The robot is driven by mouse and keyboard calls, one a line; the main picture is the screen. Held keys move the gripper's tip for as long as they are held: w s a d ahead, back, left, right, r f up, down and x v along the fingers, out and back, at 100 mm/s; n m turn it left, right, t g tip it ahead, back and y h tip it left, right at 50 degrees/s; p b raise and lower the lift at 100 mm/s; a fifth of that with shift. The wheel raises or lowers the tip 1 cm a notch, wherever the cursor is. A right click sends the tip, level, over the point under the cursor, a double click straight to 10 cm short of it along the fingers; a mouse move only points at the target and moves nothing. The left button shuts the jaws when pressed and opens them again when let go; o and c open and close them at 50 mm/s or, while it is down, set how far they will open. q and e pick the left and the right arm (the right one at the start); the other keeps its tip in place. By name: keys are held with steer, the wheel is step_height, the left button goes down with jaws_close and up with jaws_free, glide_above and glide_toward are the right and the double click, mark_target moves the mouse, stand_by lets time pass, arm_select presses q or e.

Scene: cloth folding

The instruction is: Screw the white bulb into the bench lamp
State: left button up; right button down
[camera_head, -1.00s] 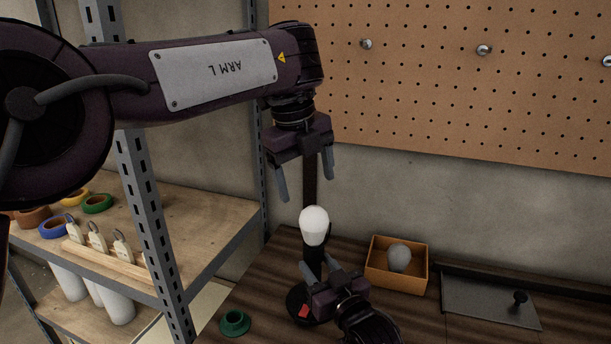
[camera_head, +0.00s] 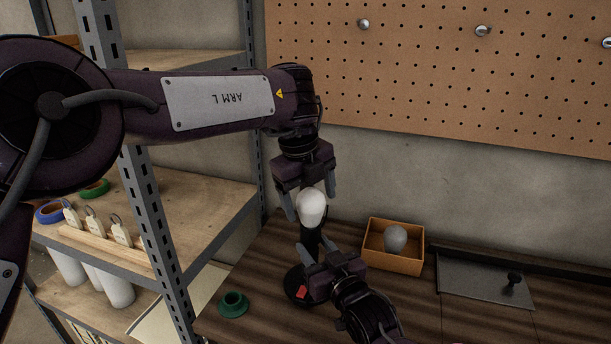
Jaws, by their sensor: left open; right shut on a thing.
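The white bulb (camera_head: 312,207) stands upright on top of the dark bench lamp (camera_head: 311,243). How far the bulb is seated in the lamp cannot be seen. My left gripper (camera_head: 310,206) points down from above with its jaws open, one finger on each side of the bulb. Whether the fingers touch the bulb is unclear. My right gripper (camera_head: 305,254) is lower, shut on the lamp's stem below the bulb. The lamp's round black base (camera_head: 295,284), with a red patch, is partly hidden by my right gripper.
An orange box (camera_head: 393,262) holding a grey bulb (camera_head: 395,239) stands right of the lamp. A green ring-shaped piece (camera_head: 233,304) lies left of the lamp base. A grey plate with a black knob (camera_head: 513,281) is at the right. A metal shelf upright (camera_head: 155,230) stands at the left.

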arm_select(q)
steer(key=shift+w+d+f, duration=0.1)
steer(key=shift+d+f, duration=0.05)
steer(key=shift+f, duration=0.6)
steer(key=shift+w+d+f, duration=0.1)
steer(key=shift+f, duration=0.6)
steer(key=c, duration=1.1)
steer(key=m+g, duration=0.1)
steer(key=m, duration=0.4)
steer(key=shift+s+m, duration=0.1)
steer(key=shift+m, duration=0.2)
steer(key=shift+c, duration=0.2)
steer(key=m, duration=0.4)
steer(key=shift+g, duration=0.4)
steer(key=o, duration=1.1)
steer(key=shift+s, duration=0.1)
steer(key=shift+c, duration=0.2)
steer(key=shift+o, duration=0.4)
